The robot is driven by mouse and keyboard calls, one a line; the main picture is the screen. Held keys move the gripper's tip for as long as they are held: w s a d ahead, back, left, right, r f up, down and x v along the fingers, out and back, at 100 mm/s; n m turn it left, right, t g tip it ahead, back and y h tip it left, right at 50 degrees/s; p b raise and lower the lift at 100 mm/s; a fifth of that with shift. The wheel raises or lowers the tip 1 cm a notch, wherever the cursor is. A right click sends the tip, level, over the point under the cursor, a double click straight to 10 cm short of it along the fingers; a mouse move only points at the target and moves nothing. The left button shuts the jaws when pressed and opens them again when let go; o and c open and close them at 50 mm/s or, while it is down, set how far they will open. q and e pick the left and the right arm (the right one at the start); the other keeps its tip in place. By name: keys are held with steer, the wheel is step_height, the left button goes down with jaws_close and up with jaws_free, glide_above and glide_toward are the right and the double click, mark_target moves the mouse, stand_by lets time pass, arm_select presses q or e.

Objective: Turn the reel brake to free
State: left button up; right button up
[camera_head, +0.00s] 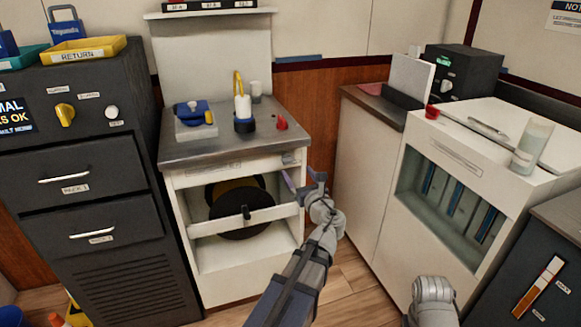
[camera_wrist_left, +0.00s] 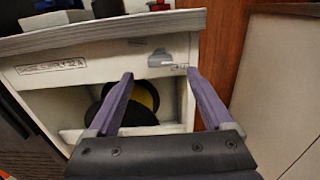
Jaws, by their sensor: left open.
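A white reel cabinet (camera_head: 180,210) with a grey top holds a dark reel (camera_head: 240,215) with a yellow part behind its front crossbar. A small grey lever (camera_head: 289,158), which looks like the reel brake, sits at the upper right of the cabinet's front. In the left wrist view the grey lever (camera_wrist_left: 174,56) has small labels beside it that I cannot read. My left gripper (camera_head: 302,181) is open and empty, in front of the cabinet's upper right corner. Its purple fingers (camera_wrist_left: 159,74) point at the lever, apart from it.
A blue device (camera_head: 193,111), a bottle (camera_head: 243,112) and a red item (camera_head: 282,122) stand on the cabinet top. Dark drawers (camera_head: 85,180) stand left. A white cabinet (camera_head: 455,165) with an open bay stands right.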

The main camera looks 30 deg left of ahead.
mark_target(290, 162)
arm_select(q)
steer(key=x, duration=0.7)
steer(key=shift+w+a, duration=0.1)
steer(key=shift+a, duration=0.05)
steer(key=shift+c, duration=0.2)
jaws_close()
stand_by(0.4)
